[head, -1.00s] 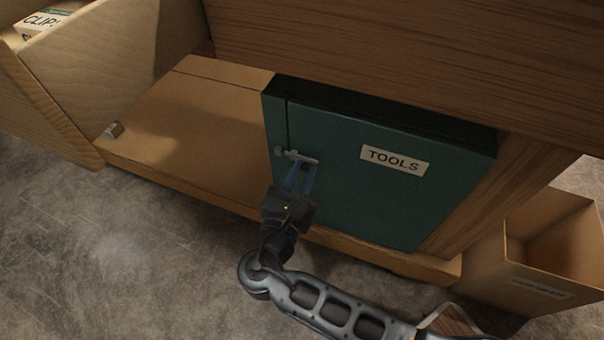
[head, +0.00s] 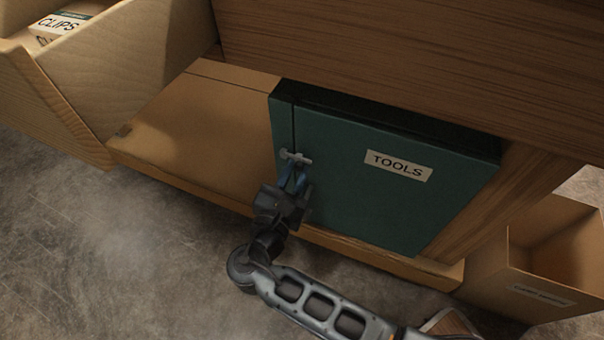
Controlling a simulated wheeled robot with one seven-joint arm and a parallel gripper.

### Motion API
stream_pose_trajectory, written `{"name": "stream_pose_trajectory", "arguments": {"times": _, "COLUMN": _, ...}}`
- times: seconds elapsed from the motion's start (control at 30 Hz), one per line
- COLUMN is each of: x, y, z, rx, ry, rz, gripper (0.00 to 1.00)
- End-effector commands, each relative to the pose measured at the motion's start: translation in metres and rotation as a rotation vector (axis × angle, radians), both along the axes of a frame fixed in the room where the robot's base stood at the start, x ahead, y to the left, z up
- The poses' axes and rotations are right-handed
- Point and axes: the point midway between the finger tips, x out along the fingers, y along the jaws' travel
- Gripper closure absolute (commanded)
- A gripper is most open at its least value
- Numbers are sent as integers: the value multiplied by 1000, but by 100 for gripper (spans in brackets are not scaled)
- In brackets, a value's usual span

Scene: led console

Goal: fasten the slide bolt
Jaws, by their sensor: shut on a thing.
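A dark green cabinet (head: 370,205) with a TOOLS label (head: 398,165) stands on a wooden shelf. A small grey slide bolt (head: 297,157) sits on its front near the left edge, across the vertical seam between the narrow left strip (head: 283,129) and the door. The fingers hide the handle, and the bolt's left end appears to reach the seam. I cannot tell how deeply it sits in its keeper.
A wooden bin (head: 115,70) holding a CLIPS box (head: 62,24) stands at the upper left. An open cardboard-coloured box (head: 540,275) stands at the lower right. A wooden board (head: 400,55) overhangs the cabinet. The shelf (head: 190,130) left of the cabinet is clear.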

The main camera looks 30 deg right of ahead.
Motion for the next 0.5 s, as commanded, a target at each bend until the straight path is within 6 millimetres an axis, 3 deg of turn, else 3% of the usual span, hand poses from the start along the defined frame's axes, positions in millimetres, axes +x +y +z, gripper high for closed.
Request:
{"name": "stream_pose_trajectory", "arguments": {"times": 0.17, "x": 3, "y": 4, "z": 0, "rx": 4, "ry": -2, "rz": 14, "gripper": 100}}
{"name": "stream_pose_trajectory", "arguments": {"times": 0.2, "x": 3, "y": 4, "z": 0, "rx": 4, "ry": -2, "rz": 15, "gripper": 74}}
{"name": "stream_pose_trajectory", "arguments": {"times": 0.43, "x": 3, "y": 4, "z": 0, "rx": 3, "ry": -3, "rz": 13, "gripper": 52}}
{"name": "stream_pose_trajectory", "arguments": {"times": 0.5, "x": 3, "y": 3, "z": 1, "rx": 3, "ry": -2, "rz": 12, "gripper": 50}}
